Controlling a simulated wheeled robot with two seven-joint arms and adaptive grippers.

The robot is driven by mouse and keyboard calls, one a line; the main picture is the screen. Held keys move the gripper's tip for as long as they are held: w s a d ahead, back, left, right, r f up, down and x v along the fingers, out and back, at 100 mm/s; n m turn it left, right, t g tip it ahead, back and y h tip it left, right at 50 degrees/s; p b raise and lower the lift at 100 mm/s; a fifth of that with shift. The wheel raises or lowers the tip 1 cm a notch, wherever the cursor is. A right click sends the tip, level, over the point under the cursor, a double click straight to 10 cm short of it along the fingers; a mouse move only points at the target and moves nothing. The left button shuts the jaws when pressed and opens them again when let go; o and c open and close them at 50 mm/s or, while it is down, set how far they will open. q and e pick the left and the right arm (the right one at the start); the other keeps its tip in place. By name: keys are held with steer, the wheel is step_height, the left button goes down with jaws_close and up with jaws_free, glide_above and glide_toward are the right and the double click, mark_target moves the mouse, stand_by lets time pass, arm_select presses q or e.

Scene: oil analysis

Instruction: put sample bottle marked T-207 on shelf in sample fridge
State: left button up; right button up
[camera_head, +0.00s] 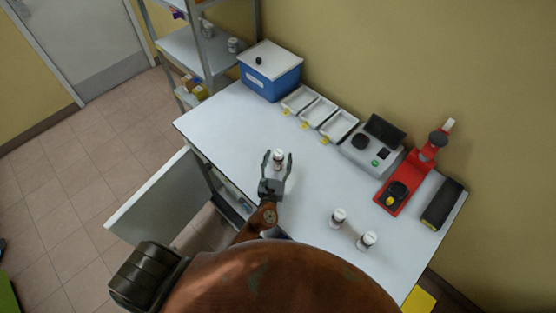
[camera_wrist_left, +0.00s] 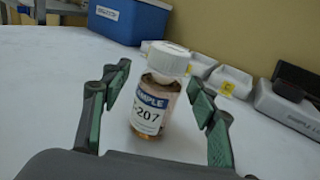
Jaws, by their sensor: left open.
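The sample bottle marked T-207 (camera_wrist_left: 154,95) stands upright on the white table, with a white cap, a blue and white label and brown contents. In the head view the bottle (camera_head: 278,156) is between the fingertips of my left gripper (camera_head: 276,164). In the left wrist view my left gripper (camera_wrist_left: 160,95) is open, one finger on each side of the bottle, with gaps showing. An open door (camera_head: 160,197) stands below the table's left front edge, beside a compartment mostly hidden by my arm; I cannot tell its shelf. My right gripper is not in view.
Two similar bottles stand on the table, one (camera_head: 338,217) left of the other (camera_head: 367,240). A blue box (camera_head: 270,78), white trays (camera_head: 319,112), a grey device (camera_head: 371,148) and a red stand (camera_head: 402,182) line the back. A shelf rack (camera_head: 182,45) stands behind left.

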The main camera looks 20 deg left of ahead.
arm_select(q)
steer(key=shift+c, duration=0.2)
steer(key=c, duration=1.3)
steer(key=shift+c, duration=0.5)
steer(key=shift+r, duration=0.15)
